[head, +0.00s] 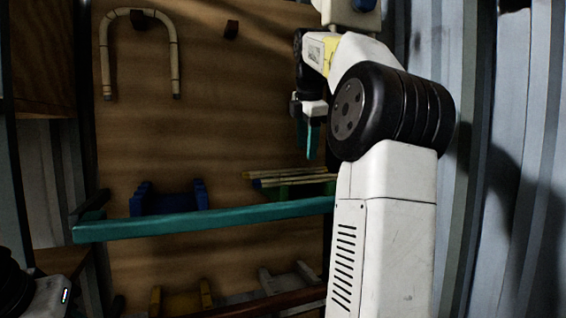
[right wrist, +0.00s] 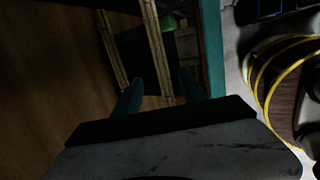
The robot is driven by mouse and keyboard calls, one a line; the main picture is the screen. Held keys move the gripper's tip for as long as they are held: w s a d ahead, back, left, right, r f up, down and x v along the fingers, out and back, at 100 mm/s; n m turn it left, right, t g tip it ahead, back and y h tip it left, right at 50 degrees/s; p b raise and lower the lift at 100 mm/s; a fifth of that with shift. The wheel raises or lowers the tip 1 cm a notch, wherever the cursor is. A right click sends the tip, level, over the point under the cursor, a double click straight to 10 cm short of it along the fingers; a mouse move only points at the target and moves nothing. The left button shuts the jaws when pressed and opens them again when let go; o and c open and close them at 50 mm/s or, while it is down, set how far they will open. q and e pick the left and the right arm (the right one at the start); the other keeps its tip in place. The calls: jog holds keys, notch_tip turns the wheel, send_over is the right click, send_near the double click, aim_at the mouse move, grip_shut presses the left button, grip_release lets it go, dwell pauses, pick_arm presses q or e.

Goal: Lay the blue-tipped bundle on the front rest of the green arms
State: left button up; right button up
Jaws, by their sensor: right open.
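The green arms (head: 292,192) stand out from the wooden board on the right in the head view, partly hidden by my right arm. Pale rattan bundles (head: 285,177) lie across them. In the right wrist view two pale lengths of rattan (right wrist: 153,40) run down the picture, one passing between my fingers. A green arm (right wrist: 187,45) shows beside them. My left gripper is out of view.
A teal rail (head: 200,222) crosses in front of the board. Blue arms (head: 165,203) stand to the left, yellow arms (head: 180,302) and grey arms (head: 285,282) below. A bent rattan hoop (head: 174,55) hangs at upper left. Corrugated wall is at right.

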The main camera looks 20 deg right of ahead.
jog(key=s+a+f+m+t+y, duration=0.1)
jog(key=s+a+f+m, duration=0.55)
jog(key=s+a, duration=0.4)
jog(key=s+a+f+m+y, duration=0.1)
jog(key=s+a+f+m, duration=0.3)
jog(key=f, duration=0.5)
jog(key=s+a+f+m+y, duration=0.2)
jog(key=s+a+f+m, duration=0.3)
jog(key=s+f, duration=0.3)
jog(key=shift+s+a+f+m+t, duration=0.15)
jog(key=shift+a+f+m+t, duration=0.15)
jog(key=shift+f+m, duration=0.4)
jog(key=shift+r, duration=0.1)
